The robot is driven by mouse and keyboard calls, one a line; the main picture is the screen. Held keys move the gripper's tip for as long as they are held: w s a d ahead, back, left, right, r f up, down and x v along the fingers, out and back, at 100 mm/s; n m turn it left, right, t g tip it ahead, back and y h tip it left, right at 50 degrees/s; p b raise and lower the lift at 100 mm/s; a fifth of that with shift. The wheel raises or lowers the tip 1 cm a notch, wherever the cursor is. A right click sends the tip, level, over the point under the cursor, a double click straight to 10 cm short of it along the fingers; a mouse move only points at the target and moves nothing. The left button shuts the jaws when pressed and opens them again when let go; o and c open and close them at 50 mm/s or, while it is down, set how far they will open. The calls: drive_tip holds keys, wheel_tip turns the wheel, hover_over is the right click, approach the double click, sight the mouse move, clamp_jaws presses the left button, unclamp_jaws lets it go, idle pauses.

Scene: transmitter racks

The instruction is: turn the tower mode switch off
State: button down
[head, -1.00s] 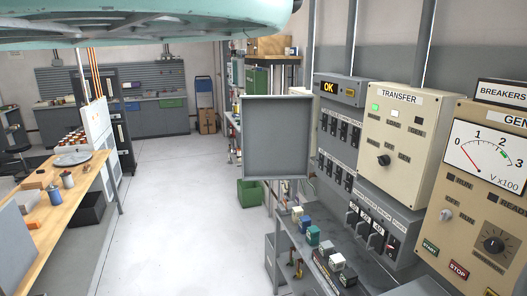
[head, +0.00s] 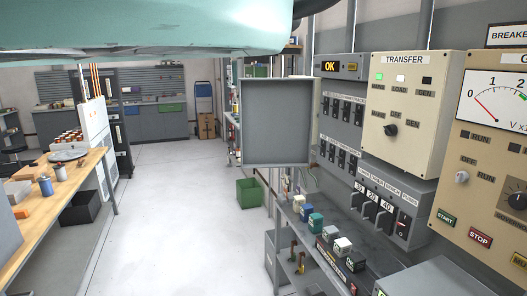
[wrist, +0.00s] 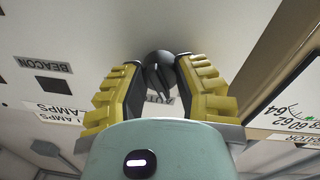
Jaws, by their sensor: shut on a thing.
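In the wrist view a black rotary knob (wrist: 159,78) stands out from a pale panel (wrist: 85,35); I take it to be the tower mode switch. A label partly hidden behind the knob seems to read AUTO. The two yellow ribbed fingers of my gripper (wrist: 158,67) stand on either side of the knob and are shut on it. The exact direction of the knob's pointer is hard to tell. In the head view neither my gripper nor this knob is seen.
The panel carries a BEACON label (wrist: 44,65) and LAMPS labels; a gauge (wrist: 297,115) is at right. The head view shows a TRANSFER box (head: 405,120), a grey open cabinet door (head: 275,122) and a wooden workbench (head: 85,175) at left. The middle floor is clear.

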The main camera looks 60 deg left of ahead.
drive_tip(key=shift+a+n+b, duration=0.15)
drive_tip(key=shift+n+b, duration=1.95)
drive_tip(key=shift+b, duration=0.4)
drive_tip(key=c, duration=0.6)
unclamp_jaws()
drive_tip(key=shift+w, duration=0.1)
drive_tip(key=shift+v, duration=3.75)
